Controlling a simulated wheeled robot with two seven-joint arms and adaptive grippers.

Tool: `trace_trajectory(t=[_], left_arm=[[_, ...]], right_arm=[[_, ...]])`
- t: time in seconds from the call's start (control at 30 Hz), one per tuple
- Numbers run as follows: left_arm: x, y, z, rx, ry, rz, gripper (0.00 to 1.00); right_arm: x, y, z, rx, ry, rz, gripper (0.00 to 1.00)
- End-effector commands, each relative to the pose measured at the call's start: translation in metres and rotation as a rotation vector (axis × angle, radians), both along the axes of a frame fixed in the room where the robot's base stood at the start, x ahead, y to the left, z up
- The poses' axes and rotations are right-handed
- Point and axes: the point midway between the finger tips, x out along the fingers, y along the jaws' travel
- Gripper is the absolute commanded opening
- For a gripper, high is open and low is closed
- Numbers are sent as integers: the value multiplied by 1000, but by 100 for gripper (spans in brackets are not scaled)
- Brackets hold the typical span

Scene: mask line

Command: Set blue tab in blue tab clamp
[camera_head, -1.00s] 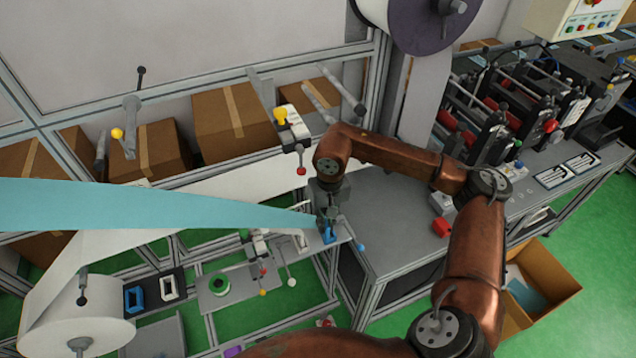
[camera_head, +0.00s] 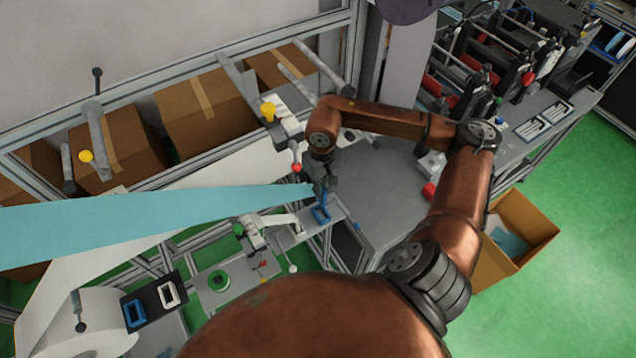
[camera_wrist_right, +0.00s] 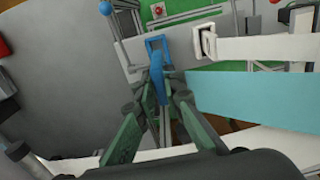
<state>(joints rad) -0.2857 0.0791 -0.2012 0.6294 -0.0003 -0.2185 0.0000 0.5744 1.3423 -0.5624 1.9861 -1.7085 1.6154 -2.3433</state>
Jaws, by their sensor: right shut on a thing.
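My right gripper (camera_head: 322,188) is shut on the blue tab (camera_wrist_right: 158,82), a narrow blue piece upright between the fingertips in the wrist view. The gripper also shows in the wrist view (camera_wrist_right: 160,100). The blue tab clamp, a blue rectangular frame (camera_head: 320,214), sits on the grey plate just below the gripper; it also shows in the wrist view (camera_wrist_right: 158,46), just beyond the tab. The tab overlaps the frame's near edge in the picture; I cannot tell whether they touch. A light blue strip (camera_head: 150,220) runs from the left to the gripper. My left gripper is not in view.
A white frame clamp (camera_wrist_right: 206,42) stands beside the blue one with a white strip (camera_wrist_right: 260,48) through it. A red-knobbed lever (camera_head: 296,167) is close to the gripper. A black tray (camera_head: 152,305) holds another blue and white frame. The grey table (camera_head: 385,200) at right is mostly clear.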

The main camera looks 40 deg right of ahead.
Motion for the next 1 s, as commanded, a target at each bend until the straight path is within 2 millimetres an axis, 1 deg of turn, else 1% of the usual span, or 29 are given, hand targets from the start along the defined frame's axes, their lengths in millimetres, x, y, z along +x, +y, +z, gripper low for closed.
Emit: trace_trajectory(t=[0.03,0.17,0.3,0.4,0.47,0.73,1.0], left_arm=[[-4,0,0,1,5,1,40],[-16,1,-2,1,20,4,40],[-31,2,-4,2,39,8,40],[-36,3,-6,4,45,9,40],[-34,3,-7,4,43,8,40],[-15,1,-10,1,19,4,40],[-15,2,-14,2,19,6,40]], right_arm=[[4,-3,4,-2,-9,-10,0],[4,-4,1,-1,-10,-13,0],[4,-5,-6,-1,-9,-15,0],[3,-5,-12,-1,-8,-14,0],[2,-4,-16,-1,-7,-13,0],[2,-3,-35,-2,-5,-9,0],[3,-2,-53,-1,-5,-6,0]])
